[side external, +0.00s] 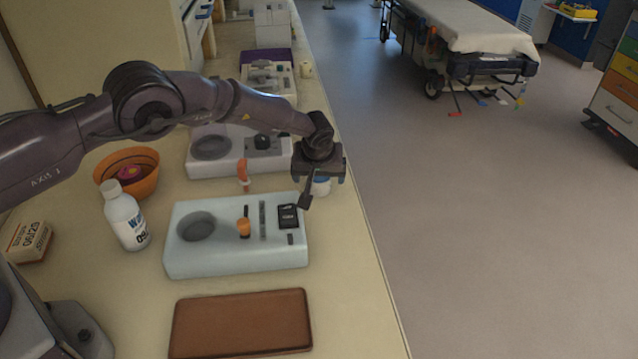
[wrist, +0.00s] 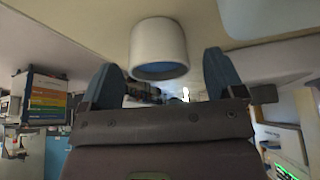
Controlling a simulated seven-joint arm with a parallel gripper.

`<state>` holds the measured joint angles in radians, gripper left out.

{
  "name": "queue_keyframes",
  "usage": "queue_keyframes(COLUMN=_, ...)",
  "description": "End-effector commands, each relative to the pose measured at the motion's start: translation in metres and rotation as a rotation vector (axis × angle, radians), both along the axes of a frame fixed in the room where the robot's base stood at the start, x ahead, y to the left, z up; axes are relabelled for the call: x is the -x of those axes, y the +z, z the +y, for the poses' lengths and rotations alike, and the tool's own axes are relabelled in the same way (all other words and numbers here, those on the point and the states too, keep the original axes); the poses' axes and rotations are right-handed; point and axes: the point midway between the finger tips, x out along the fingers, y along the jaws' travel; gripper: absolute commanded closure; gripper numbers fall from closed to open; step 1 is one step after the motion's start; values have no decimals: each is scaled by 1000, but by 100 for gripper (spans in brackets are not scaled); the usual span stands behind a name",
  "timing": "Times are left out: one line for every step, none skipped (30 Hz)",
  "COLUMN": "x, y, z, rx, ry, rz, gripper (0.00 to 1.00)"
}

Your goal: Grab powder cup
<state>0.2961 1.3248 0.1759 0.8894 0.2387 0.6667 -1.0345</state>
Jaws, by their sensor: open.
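The powder cup is most likely the small white cup with blue at its mouth (side external: 321,187), near the counter's right edge in the side external view. My gripper (side external: 313,188) is right at it and hides part of it. In the wrist view the cup (wrist: 158,42) appears upside down, its blue mouth facing my gripper. My gripper (wrist: 160,65) is open, with one dark blue finger to each side of the cup and a gap to both. Neither finger visibly touches the cup.
To the left are an orange bowl (side external: 146,186), a white bottle (side external: 126,218) and a small box (side external: 27,241). A brown tray (side external: 240,325) lies in front.

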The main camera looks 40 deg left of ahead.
Motion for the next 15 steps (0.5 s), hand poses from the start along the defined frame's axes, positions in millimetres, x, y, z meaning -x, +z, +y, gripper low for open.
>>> queue_keyframes(x=-1, y=-6, z=1, rx=1, ry=0, rz=1, gripper=12)
queue_keyframes(x=-2, y=-8, z=1, rx=1, ry=0, rz=2, gripper=12)
queue_keyframes(x=-3, y=-10, z=2, rx=1, ry=0, rz=0, gripper=12)
queue_keyframes(x=-3, y=-10, z=2, rx=1, ry=0, rz=0, gripper=12)
queue_keyframes(x=-4, y=-11, z=2, rx=1, ry=0, rz=0, gripper=12)
queue_keyframes(x=-4, y=-11, z=2, rx=1, ry=0, rz=0, gripper=12)
queue_keyframes(x=-4, y=-11, z=2, rx=1, ry=0, rz=0, gripper=12)
queue_keyframes(x=-4, y=-11, z=2, rx=1, ry=0, rz=0, gripper=12)
queue_keyframes(x=-4, y=-11, z=2, rx=1, ry=0, rz=0, gripper=12)
queue_keyframes(x=-4, y=-11, z=2, rx=1, ry=0, rz=0, gripper=12)
queue_keyframes(x=-4, y=-11, z=2, rx=1, ry=0, rz=0, gripper=12)
queue_keyframes(x=-4, y=-11, z=2, rx=1, ry=0, rz=0, gripper=22)
queue_keyframes(x=-4, y=-11, z=2, rx=1, ry=0, rz=0, gripper=28)
queue_keyframes(x=-4, y=-11, z=2, rx=1, ry=0, rz=0, gripper=35)
queue_keyframes(x=-4, y=-11, z=2, rx=1, ry=0, rz=0, gripper=44)
